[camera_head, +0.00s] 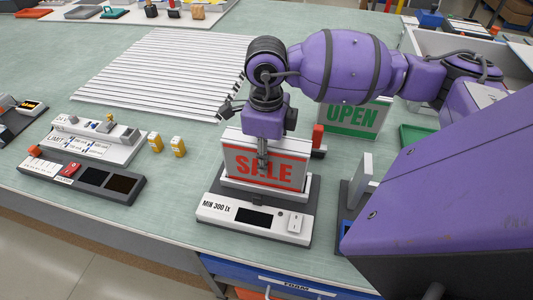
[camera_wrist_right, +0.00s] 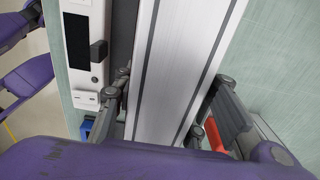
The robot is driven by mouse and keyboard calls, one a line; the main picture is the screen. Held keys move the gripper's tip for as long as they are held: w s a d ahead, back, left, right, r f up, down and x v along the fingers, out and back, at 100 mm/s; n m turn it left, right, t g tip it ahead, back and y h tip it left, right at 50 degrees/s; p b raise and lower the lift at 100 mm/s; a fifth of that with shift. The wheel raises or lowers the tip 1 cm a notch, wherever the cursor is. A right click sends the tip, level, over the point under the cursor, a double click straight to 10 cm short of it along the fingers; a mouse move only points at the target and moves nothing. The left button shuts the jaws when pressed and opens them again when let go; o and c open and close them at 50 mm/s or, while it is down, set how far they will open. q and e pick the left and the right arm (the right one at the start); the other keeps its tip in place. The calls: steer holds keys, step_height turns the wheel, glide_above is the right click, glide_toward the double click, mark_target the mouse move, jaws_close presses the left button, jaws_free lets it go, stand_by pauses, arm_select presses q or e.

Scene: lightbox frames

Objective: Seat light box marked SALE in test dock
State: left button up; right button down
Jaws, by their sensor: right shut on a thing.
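The light box marked SALE (camera_head: 290,172) is a grey-framed panel with red letters, upright in the head view. My right gripper (camera_head: 262,157) is shut on it from above, one finger crossing the letters. In the right wrist view the gripper (camera_wrist_right: 172,105) straddles the white top of the light box (camera_wrist_right: 178,60). The test dock (camera_head: 222,208), labelled MIN 300 lx, is a white and dark base with a black display. The light box stands over the dock's slot behind the display; I cannot tell whether its bottom edge touches the slot floor. My left gripper is not in view.
A green OPEN light box (camera_head: 352,117) stands behind, with a red-topped part (camera_head: 318,137) near it. A white slatted panel (camera_head: 160,70) lies at back left. A LIMIT unit (camera_head: 95,140), a dark tray (camera_head: 80,178) and yellow blocks (camera_head: 177,147) are left. Table between them is clear.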

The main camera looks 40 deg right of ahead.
steer(key=shift+r, duration=0.1)
steer(key=c, duration=1.1)
jaws_free()
steer(key=shift+f, duration=0.2)
step_height(320, 180, up, 12)
steer(key=shift+r, duration=0.2)
steer(key=shift+s+f, duration=0.1)
